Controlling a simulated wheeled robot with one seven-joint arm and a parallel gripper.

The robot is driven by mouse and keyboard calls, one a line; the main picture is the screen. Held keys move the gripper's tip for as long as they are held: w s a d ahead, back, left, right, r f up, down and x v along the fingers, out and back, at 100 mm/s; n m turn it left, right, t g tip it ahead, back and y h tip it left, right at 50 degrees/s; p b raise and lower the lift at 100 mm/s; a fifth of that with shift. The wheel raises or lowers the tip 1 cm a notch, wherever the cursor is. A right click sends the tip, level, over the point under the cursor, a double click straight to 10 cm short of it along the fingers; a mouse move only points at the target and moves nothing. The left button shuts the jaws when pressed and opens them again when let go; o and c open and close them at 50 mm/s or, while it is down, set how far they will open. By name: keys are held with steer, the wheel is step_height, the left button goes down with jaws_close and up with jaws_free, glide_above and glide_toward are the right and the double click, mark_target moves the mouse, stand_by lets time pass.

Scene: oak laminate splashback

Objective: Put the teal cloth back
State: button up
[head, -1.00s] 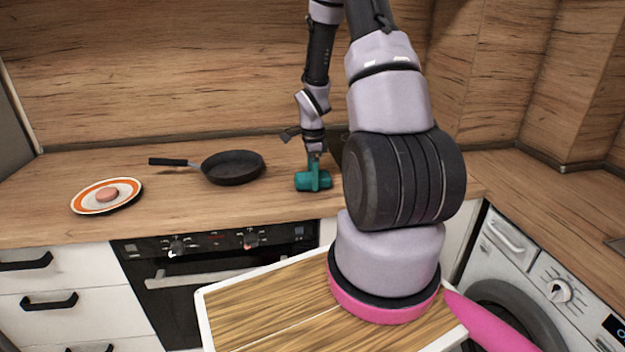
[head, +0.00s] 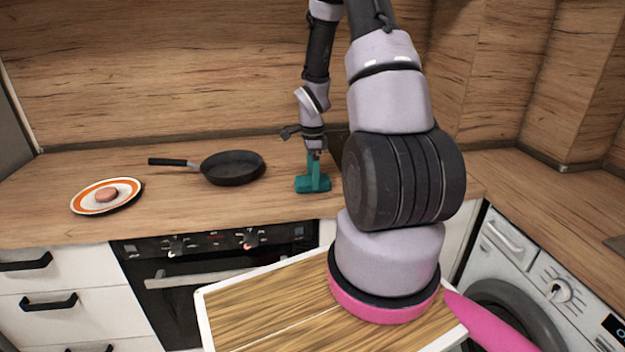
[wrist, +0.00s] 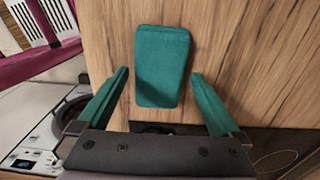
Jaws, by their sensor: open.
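The teal cloth (head: 311,186) is a small folded block on the wooden counter, close to its front edge. In the wrist view the cloth (wrist: 162,62) looks like a flat, rounded rectangle on the wood grain. My gripper (head: 314,164) points down just above the cloth, and its fingers are teal too. In the wrist view my gripper (wrist: 160,76) is open, with one finger on each side of the cloth's line and visible gaps to it. Whether the fingertips are level with the cloth or above it is hard to tell.
A black frying pan (head: 233,168) and an orange-rimmed plate (head: 88,204) with a round piece of food (head: 106,195) stand left on the counter. A dark object (head: 338,146) is partly hidden behind my arm. A washing machine (head: 545,290) is at right. Counter between pan and cloth is clear.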

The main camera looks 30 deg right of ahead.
steer(key=s+a+r+n+t, duration=0.1)
steer(key=s+a+r+n, duration=0.15)
steer(key=r, duration=0.65)
steer(key=s+a+r+n+t, duration=0.1)
steer(key=s+a+r+n, duration=0.15)
steer(key=r, duration=0.75)
steer(key=s+a+r+n+t, duration=0.1)
steer(key=s+a+r+n, duration=0.15)
steer(key=r, duration=0.65)
steer(key=s+a+r+n+t+y, duration=0.2)
steer(key=s+a+r+n+t, duration=0.2)
steer(key=s+r+n, duration=0.5)
steer(key=shift+s+a+r, duration=0.25)
steer(key=shift+s+a, duration=0.75)
steer(key=shift+s, duration=0.6)
steer(key=shift+n, duration=0.25)
